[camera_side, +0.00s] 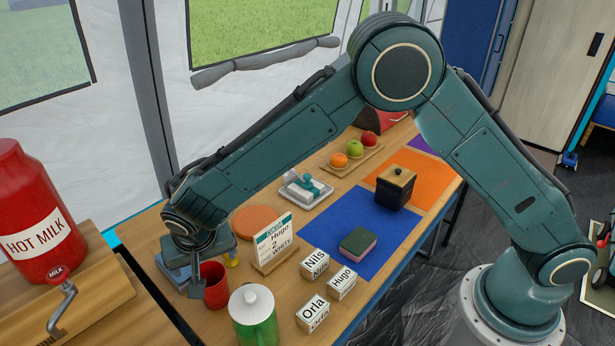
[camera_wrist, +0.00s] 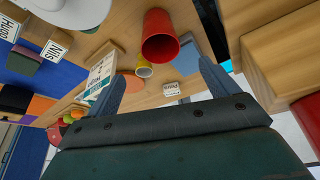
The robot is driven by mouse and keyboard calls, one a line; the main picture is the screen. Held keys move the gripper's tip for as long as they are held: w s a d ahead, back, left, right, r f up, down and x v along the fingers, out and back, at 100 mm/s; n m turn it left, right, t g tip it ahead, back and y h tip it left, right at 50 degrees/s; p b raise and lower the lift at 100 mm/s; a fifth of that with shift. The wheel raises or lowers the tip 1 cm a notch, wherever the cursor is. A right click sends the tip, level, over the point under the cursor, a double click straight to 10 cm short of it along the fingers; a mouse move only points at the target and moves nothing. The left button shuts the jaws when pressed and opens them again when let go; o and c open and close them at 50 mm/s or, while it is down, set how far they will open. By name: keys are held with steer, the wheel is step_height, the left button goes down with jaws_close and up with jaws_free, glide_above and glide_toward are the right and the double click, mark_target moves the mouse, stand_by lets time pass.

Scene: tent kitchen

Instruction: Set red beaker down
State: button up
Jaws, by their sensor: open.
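The red beaker (camera_side: 215,286) stands upright on the wooden table at the near left, beside my gripper (camera_side: 198,280). In the wrist view the red beaker (camera_wrist: 160,38) shows its open mouth, ahead of the gap between the two fingers of my gripper (camera_wrist: 161,75). The fingers are spread wide and nothing is shut between them. In the side view one finger hangs just left of the beaker; the other is hard to make out. I cannot tell whether a finger touches it.
A green lidded pot (camera_side: 254,318) stands close in front. A yellow cup (camera_wrist: 144,68) is near the beaker. An order card (camera_side: 274,243) and name blocks (camera_side: 315,263) stand to the right. The red milk can (camera_side: 35,215) is left. The blue mat (camera_side: 375,225) has bare room.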

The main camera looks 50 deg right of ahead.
steer(key=shift+r, duration=0.1)
steer(key=s+d+r+n+y, duration=0.1)
steer(key=s+d+r, duration=0.3)
steer(key=d+r, duration=0.5)
steer(key=s+d+r, duration=0.4)
steer(key=d+r, duration=0.5)
steer(key=r, duration=0.1)
steer(key=s+d+r+n, duration=0.1)
steer(key=s+d, duration=0.4)
steer(key=s, duration=0.5)
steer(key=s+d+r+n+t, duration=0.1)
steer(key=s+d, duration=0.4)
steer(key=s, duration=0.6)
steer(key=shift+s+d+r+n+t+y, duration=0.2)
steer(key=shift+r+n+t+y, duration=0.15)
steer(key=shift+r+n, duration=0.3)
